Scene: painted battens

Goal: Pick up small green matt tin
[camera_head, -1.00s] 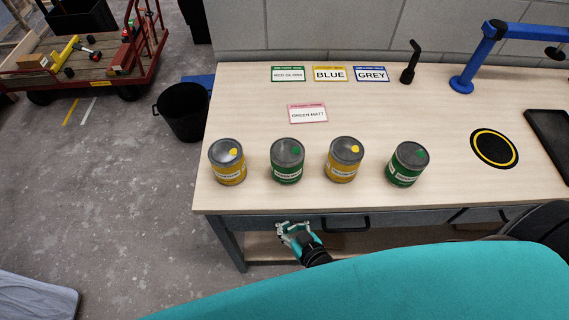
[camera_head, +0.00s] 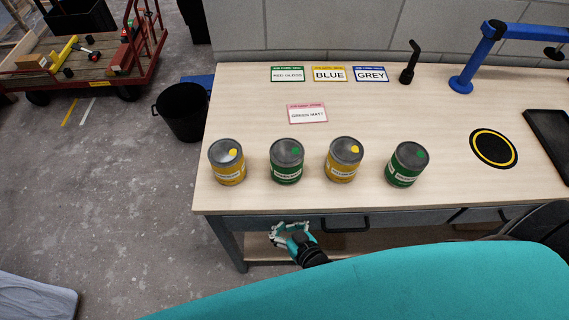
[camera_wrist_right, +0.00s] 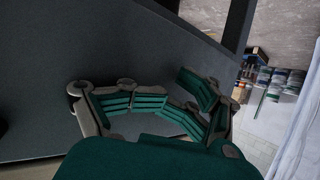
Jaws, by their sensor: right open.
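Two green tins with grey lids and a green lid dot stand upright on the bench, one (camera_head: 287,174) left of centre and one (camera_head: 405,175) at the right end of the row. Their labels are too small to read for certain, so I cannot tell which is the matt one. My right gripper (camera_head: 291,235) is open and empty, in front of the bench and below its top edge, apart from the tins. In the right wrist view its spread fingers (camera_wrist_right: 155,104) face a dark grey surface, with no tin between them. My left gripper is not in view.
Two yellow tins (camera_head: 228,174) (camera_head: 342,173) alternate with the green ones along the front of the bench (camera_head: 240,105). A GREEN MATT card (camera_head: 308,114) lies behind them.

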